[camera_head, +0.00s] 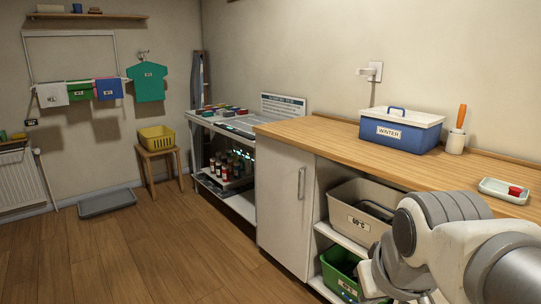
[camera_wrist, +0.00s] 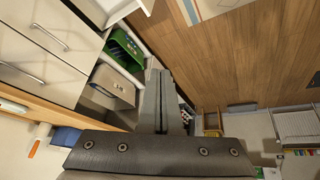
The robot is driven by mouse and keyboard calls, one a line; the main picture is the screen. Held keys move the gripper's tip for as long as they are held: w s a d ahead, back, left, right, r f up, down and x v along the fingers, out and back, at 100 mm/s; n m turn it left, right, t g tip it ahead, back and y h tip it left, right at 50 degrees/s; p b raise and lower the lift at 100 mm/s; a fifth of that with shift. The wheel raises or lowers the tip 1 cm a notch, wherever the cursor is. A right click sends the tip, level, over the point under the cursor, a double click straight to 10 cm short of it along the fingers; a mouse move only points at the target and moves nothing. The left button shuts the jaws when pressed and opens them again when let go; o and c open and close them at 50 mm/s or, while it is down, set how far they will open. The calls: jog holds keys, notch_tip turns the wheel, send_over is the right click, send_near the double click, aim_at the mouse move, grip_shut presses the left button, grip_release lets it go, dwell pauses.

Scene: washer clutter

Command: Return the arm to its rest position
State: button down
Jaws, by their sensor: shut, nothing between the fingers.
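My arm (camera_head: 470,240) reaches in from the lower right in the head view, in front of the open shelves under the wooden counter. My gripper (camera_wrist: 160,76) shows in the wrist view with its two grey fingers pressed together. Nothing is between the fingers. In the wrist view the picture is turned, with the shelves to the left of the fingers and the wooden floor to the right. In the head view the arm hides part of the shelf front.
The wooden counter (camera_head: 330,138) holds a blue WINTER box (camera_head: 401,133), a cup with an orange-handled tool (camera_head: 457,138) and a small tray (camera_head: 500,190). Below are a grey bin (camera_head: 350,215) and a green bin (camera_head: 338,275).

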jog(key=s+f, duration=0.2)
jog(key=s, duration=0.2)
notch_tip(320, 180, up, 25)
jog(key=p, duration=2.4)
jog(key=shift+s+d+m, duration=0.2)
jog(key=shift+d+m, duration=0.05)
jog(key=shift+m, duration=0.15)
